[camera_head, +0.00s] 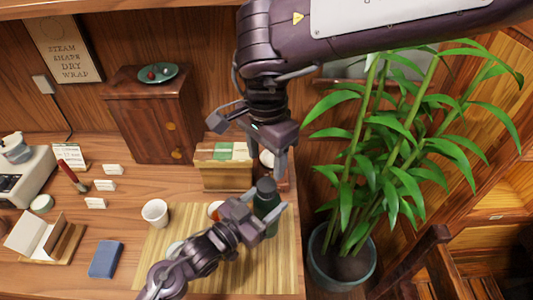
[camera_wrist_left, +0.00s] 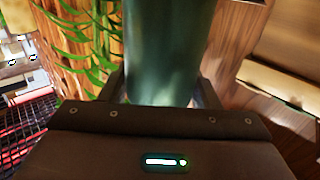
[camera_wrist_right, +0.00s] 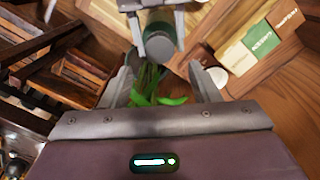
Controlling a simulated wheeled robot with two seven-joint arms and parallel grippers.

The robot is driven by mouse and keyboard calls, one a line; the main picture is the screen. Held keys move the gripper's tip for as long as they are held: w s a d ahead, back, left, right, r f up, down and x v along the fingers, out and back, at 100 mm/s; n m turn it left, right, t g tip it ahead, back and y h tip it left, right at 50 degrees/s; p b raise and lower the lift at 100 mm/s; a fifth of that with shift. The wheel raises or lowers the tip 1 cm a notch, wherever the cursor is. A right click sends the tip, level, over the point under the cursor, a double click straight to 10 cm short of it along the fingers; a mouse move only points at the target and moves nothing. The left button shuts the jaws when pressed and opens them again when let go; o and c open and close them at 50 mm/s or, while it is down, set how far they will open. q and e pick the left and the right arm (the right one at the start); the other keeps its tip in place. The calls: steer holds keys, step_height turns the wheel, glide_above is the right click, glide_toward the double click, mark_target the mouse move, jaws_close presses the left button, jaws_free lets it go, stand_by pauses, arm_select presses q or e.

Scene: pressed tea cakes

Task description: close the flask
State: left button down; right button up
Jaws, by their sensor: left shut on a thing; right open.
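The dark green flask (camera_head: 266,204) stands upright at the right side of the bamboo mat, with a dark grey cap-like top (camera_wrist_right: 161,46). I cannot tell whether that top is fully tightened. My left gripper (camera_head: 260,217) is shut around the flask's body; its fingers lie on both sides of the flask (camera_wrist_left: 168,50) in the left wrist view. My right gripper (camera_head: 250,145) is open and empty, above and behind the flask. In the right wrist view, the flask top lies just beyond the space between its fingers (camera_wrist_right: 162,88).
A box with coloured labels (camera_head: 224,166) stands just behind the mat (camera_head: 285,275). A white cup (camera_head: 155,212) is left of my left gripper. A large potted plant (camera_head: 345,255) stands close on the right, beyond the table edge. A wooden cabinet (camera_head: 150,120) stands at the back.

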mark_target(266, 184)
steer(key=shift+r+n, duration=0.1)
steer(key=shift+n, duration=0.2)
steer(key=shift+f, duration=4.05)
